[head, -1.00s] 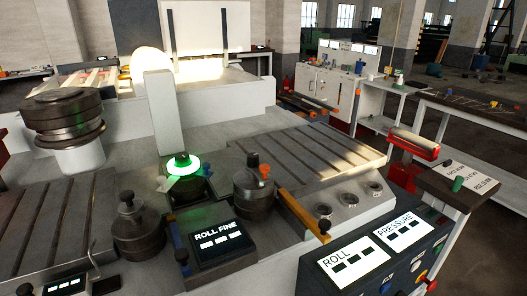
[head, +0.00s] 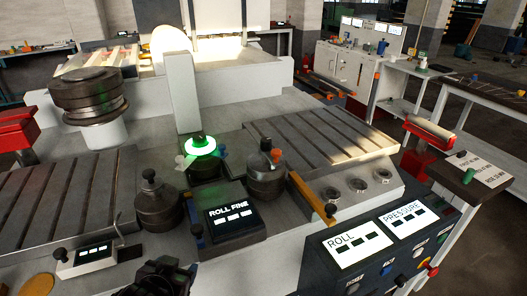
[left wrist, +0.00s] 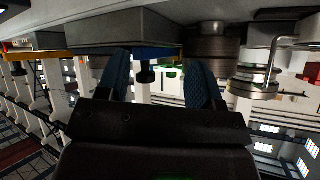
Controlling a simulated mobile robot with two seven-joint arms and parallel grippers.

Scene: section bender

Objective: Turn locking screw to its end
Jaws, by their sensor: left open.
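A small black knob-headed screw (head: 197,232) stands at the left front side of the ROLL FINE panel (head: 230,228), by a blue strip. A black knob (left wrist: 145,74) by a blue strip (left wrist: 160,53) shows in the left wrist view, apparently the same one; that view is upside down. My left gripper (head: 160,278) shows only partly at the bottom of the head view, nearer the camera than the screw. In the wrist view its blue fingers (left wrist: 162,66) are open, with the knob appearing between them. Contact is not visible. My right gripper is not in view.
Dark rollers (head: 157,204) and (head: 266,178) flank the panel. A green-lit ring (head: 201,146) is behind. The ROLL and PRESSURE console (head: 375,245) is at right.

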